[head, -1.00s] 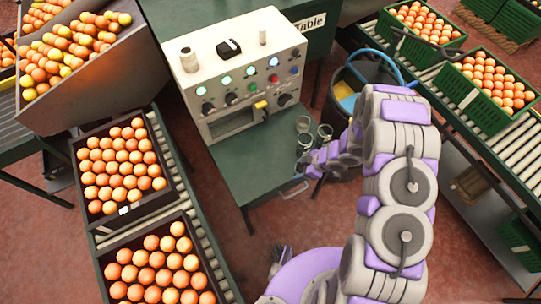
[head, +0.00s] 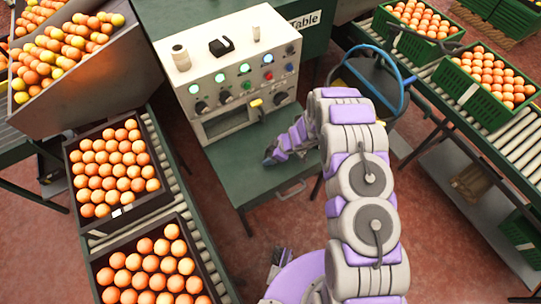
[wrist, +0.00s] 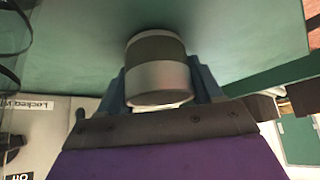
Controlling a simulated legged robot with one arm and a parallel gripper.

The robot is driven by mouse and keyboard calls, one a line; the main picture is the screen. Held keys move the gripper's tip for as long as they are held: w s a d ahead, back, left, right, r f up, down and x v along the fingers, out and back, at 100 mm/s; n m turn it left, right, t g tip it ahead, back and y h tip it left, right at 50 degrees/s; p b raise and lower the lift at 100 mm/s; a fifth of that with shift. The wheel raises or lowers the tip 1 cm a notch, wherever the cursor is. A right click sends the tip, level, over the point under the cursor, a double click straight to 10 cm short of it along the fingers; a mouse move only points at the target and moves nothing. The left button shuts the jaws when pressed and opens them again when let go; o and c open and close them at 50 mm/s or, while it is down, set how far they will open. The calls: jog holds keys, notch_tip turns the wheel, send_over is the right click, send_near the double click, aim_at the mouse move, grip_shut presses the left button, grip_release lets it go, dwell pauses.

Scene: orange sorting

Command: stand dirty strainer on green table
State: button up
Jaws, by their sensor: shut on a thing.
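The green table (head: 232,180) stands below the control box in the head view, and its green top (wrist: 230,35) fills the upper part of the wrist view. My gripper (head: 272,156) is over this table, in front of the control box. In the wrist view my gripper (wrist: 160,88) is shut on a metal cylinder with a dark band, the strainer (wrist: 157,75). Its far end is close to the green top; I cannot tell if it touches. The strainer is hidden in the head view, and dirt on it cannot be made out.
The control box (head: 240,85) with knobs and lit buttons stands at the table's back. A bucket with a blue rim (head: 398,75) is partly behind my arm. Dark crates of oranges (head: 112,168) line the left conveyor. The table's left front is clear.

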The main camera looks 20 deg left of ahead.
jog(key=shift+a+f, duration=0.25)
jog(key=shift+a, duration=0.25)
jog(key=o, duration=0.8)
jog(key=shift+a, duration=0.2)
jog(key=o, duration=0.3)
jog(key=shift+d, duration=0.35)
jog(key=shift+d+r, duration=0.1)
jog(key=shift+d, duration=0.1)
jog(key=shift+r, duration=0.25)
jog(key=p+v, duration=0.3)
jog(key=v, duration=0.8)
jog(key=shift+r+p, duration=0.15)
jog(key=shift+p, duration=0.15)
jog(key=shift+a, duration=0.15)
